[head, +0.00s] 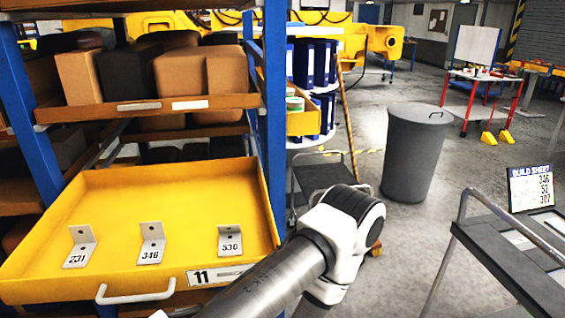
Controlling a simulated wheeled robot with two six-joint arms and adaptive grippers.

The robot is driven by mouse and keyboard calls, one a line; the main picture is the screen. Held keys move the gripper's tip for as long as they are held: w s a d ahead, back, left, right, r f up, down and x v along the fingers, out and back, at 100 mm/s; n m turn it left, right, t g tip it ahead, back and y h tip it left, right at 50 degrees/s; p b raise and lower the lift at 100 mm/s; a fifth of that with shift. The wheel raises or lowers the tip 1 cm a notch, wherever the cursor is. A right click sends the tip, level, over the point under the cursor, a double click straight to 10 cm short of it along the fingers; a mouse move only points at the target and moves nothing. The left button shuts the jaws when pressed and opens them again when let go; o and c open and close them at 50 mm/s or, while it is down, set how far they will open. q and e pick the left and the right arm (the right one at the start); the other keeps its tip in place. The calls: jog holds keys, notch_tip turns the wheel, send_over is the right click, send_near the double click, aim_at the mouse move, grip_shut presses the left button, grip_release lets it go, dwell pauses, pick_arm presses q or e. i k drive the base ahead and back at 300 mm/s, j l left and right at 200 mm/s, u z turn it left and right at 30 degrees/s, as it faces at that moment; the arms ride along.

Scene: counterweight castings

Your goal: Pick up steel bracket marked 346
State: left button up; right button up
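The steel bracket marked 346 (151,244) is a small grey L-shaped piece in the open yellow drawer (130,197) at the lower left. It is the middle one of three brackets. Its label faces me and its hole shows in the upright part. The bracket marked 231 (80,247) lies to its left, and the one marked 530 (230,240) to its right. All three are apart from each other. One of my arms crosses the bottom middle, right of the drawer's front corner. Neither gripper is in view.
Boxes fill the shelf (150,108) above. A grey cart (520,262) with a build sheet (531,188) stands right; a grey bin (415,155) stands behind.

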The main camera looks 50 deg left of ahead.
aim_at(153, 233)
jog(key=u, duration=2.65)
